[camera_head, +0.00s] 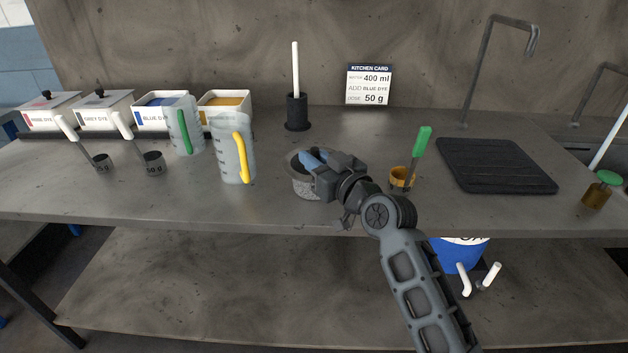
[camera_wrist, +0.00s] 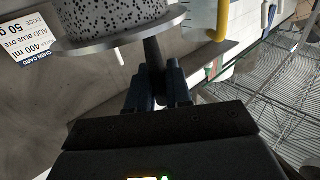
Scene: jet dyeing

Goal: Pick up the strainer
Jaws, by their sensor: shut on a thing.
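The strainer (camera_head: 305,188) is a round basket with a speckled, perforated wall and a grey rim, close to the bench's front edge in the head view. In the wrist view the strainer (camera_wrist: 112,18) shows upside down at the top, with its dark handle pointing toward me. My gripper (camera_head: 314,161) partly covers the strainer in the head view. In the wrist view the blue fingers of my gripper (camera_wrist: 158,78) are closed on the handle. I cannot tell whether the basket's bottom touches the bench.
A jug with a yellow handle (camera_head: 226,158) stands left of the strainer. A small brown cup (camera_head: 402,180) with a green-handled tool stands to its right. A black holder (camera_head: 297,112) with a white rod is behind. A black ribbed mat (camera_head: 495,166) lies at right.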

